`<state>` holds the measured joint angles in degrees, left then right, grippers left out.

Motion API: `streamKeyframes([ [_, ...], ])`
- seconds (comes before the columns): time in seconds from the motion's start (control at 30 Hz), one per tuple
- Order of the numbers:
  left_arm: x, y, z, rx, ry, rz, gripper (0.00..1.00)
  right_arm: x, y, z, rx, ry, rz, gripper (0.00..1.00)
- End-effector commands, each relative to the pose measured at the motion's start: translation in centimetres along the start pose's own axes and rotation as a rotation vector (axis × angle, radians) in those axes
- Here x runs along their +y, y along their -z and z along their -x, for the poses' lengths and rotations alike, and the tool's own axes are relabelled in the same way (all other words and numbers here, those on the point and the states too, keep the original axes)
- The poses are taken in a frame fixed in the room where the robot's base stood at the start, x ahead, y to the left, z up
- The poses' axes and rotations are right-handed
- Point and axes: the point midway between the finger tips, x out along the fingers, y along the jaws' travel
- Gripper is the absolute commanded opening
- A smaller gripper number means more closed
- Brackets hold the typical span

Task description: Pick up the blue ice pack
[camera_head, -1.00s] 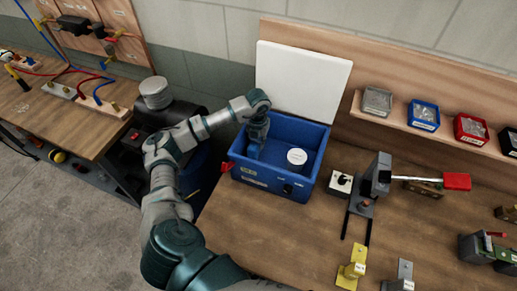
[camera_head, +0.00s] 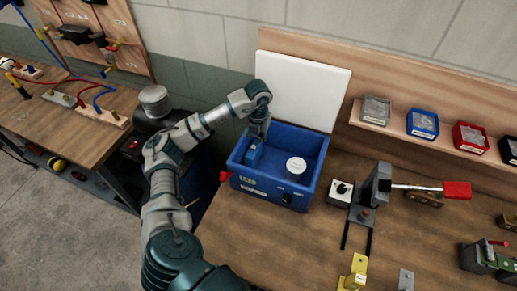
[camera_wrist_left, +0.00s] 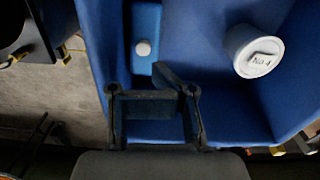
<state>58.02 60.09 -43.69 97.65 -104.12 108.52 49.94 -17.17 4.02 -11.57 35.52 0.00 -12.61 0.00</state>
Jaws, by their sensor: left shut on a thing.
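The blue ice pack (camera_head: 254,155) is inside the left part of the blue open box (camera_head: 262,190). In the left wrist view the ice pack (camera_wrist_left: 146,28) is a blue slab with a round white cap, just beyond the fingers. My left gripper (camera_head: 257,137) reaches down into the box from above and is shut on the ice pack. In the left wrist view the left gripper (camera_wrist_left: 155,90) partly hides the pack's near end. I cannot tell how far the pack is off the box floor. My right gripper is not in view.
A white round tub (camera_head: 296,168) stands in the box to the right of the pack. The white lid (camera_head: 302,90) stands open behind.

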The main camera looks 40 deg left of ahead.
Motion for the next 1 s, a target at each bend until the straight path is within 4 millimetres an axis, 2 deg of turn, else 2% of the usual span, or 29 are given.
streamKeyframes([
  [0.1,-0.1,-0.1,3.1,-0.004,0.003,0.000,0.00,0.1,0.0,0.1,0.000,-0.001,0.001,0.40],
  [0.2,-0.2,-0.1,5.4,-0.004,0.002,-0.001,0.00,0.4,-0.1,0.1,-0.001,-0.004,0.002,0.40],
  [0.3,-0.1,-0.1,7.7,-0.005,0.001,0.001,0.00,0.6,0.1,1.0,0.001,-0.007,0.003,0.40],
  [0.4,-0.1,0.0,9.2,-0.004,0.001,0.001,0.00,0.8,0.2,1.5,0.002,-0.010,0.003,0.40],
  [0.6,-0.1,0.0,10.9,-0.001,0.001,-0.001,0.00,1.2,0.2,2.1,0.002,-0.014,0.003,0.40],
  [0.93,-0.1,0.0,11.0,0.001,0.001,-0.001,0.00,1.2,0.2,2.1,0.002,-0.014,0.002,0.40],
  [0.97,-0.1,0.0,11.0,0.001,0.001,-0.001,0.17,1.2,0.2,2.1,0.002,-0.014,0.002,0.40],
  [1.0,-0.1,0.0,11.0,0.001,0.001,-0.001,0.27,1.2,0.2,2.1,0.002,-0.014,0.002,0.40],
])
